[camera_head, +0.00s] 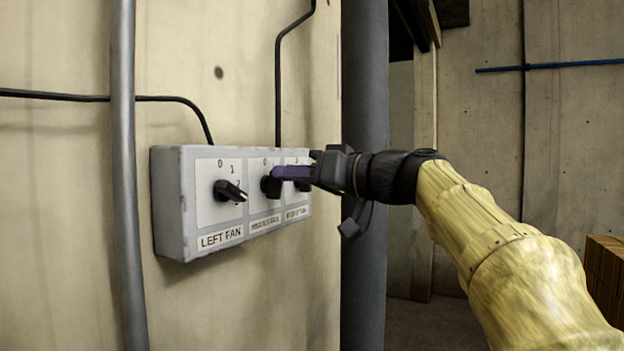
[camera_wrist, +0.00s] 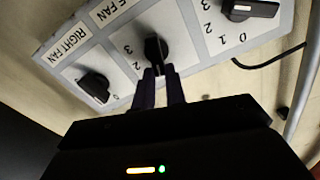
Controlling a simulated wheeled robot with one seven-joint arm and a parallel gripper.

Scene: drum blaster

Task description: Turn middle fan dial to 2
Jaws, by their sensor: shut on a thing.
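A grey control box (camera_head: 171,212) on the wall carries three black dials. The middle fan dial (camera_head: 269,187) is partly hidden behind the purple fingers in the head view. In the wrist view, the middle dial (camera_wrist: 155,50) stands between the two fingertips, under a label ending "E FAN". My gripper (camera_head: 278,173) reaches in from the right and is shut on the middle dial; it also shows in the wrist view (camera_wrist: 160,76). The numbers 2 and 3 show beside the dial, others are hidden. I cannot tell which number the dial points to.
The left fan dial (camera_head: 230,191) sits on the left panel, clear of my gripper. The right fan dial (camera_wrist: 93,86) is close beside my fingers. A grey vertical pipe (camera_head: 128,200) and a thick dark column (camera_head: 365,280) flank the box. Black cables run above it.

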